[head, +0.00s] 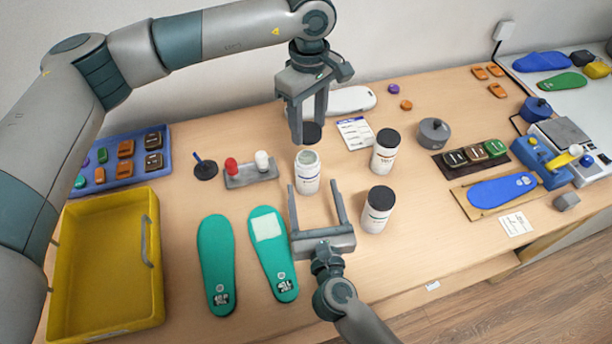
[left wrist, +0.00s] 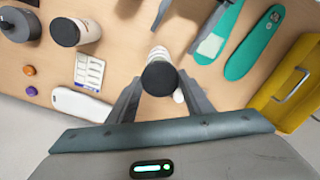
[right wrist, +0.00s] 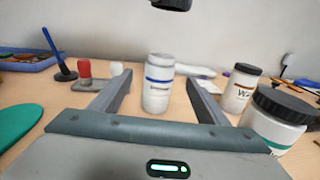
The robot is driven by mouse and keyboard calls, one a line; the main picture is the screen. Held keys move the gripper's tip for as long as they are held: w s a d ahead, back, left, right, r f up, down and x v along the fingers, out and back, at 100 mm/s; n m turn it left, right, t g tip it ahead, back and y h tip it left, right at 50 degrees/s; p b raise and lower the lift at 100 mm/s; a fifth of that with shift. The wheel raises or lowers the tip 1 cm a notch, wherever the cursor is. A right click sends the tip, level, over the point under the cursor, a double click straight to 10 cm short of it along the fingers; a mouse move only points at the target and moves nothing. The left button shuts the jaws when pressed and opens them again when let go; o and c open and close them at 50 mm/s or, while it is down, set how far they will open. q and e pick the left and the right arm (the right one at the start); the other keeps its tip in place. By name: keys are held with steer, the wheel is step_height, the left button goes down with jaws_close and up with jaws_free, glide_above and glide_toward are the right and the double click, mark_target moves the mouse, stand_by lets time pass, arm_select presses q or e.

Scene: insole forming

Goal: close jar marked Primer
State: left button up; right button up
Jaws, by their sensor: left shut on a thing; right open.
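A white open jar (head: 307,174) with a blue band stands upright on the table. It also shows in the right wrist view (right wrist: 158,90), where its label is too small to read surely. My left gripper (head: 311,128) is shut on a black lid (head: 312,134), held level above the jar's mouth and apart from it. In the left wrist view the lid (left wrist: 160,78) covers much of the jar. My right gripper (head: 315,192) is open and empty, low in front of the jar. In the right wrist view the jar shows between its fingertips, with gaps on both sides.
Two black-lidded jars, one behind (head: 384,152) and one in front (head: 376,212), stand to the right. A stand with red and white knobs (head: 250,172) is at the left. Green insoles (head: 216,262) and a yellow tray (head: 150,290) lie front left.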

arm_select(q)
steer(key=shift+w+f, duration=0.4)
steer(key=shift+f, duration=0.25)
arm_select(e)
steer(key=shift+w+f, duration=0.4)
steer(key=shift+f, duration=0.2)
arm_select(q)
steer(key=shift+r, duration=0.1)
steer(key=shift+s+r, duration=0.1)
steer(key=shift+s, duration=0.1)
arm_select(e)
steer(key=shift+s+r, duration=0.15)
arm_select(q)
steer(key=shift+w, duration=0.1)
arm_select(e)
steer(key=shift+w+a, duration=0.1)
steer(key=shift+w, duration=0.4)
steer(key=w, duration=0.3)
steer(key=w+a, duration=0.1)
steer(key=w, duration=0.7)
steer(key=shift+a, duration=0.4)
steer(key=c, duration=1.6)
arm_select(q)
glide_above(308, 161)
steer(key=shift+f, duration=2.55)
